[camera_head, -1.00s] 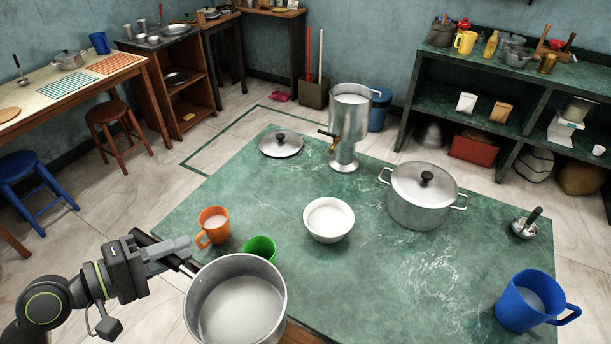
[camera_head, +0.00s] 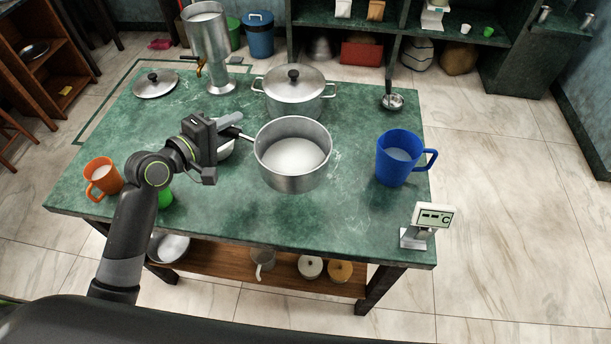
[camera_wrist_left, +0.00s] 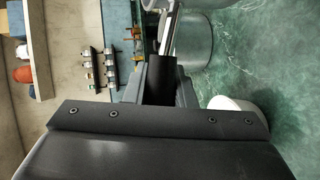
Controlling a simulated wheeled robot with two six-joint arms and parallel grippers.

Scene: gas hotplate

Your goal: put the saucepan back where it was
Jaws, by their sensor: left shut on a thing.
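The saucepan (camera_head: 291,182) is steel, open-topped, with white contents, and looks level over the middle of the green table (camera_head: 245,223). My left gripper (camera_head: 236,129) is shut on its dark handle, left of the pan; the handle also shows in the wrist view (camera_wrist_left: 160,80). I cannot tell how high the pan is above the table. A white bowl (camera_head: 225,151) is partly hidden behind my left gripper; it also shows in the wrist view (camera_wrist_left: 240,108). My right gripper is not in view.
A lidded pot (camera_head: 292,97) stands right behind the saucepan. A blue mug (camera_head: 397,160) is to the right, with a thermometer display (camera_head: 433,215) nearer. An orange mug (camera_head: 103,177) and green cup (camera_head: 165,196) are left. The table's front middle is clear.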

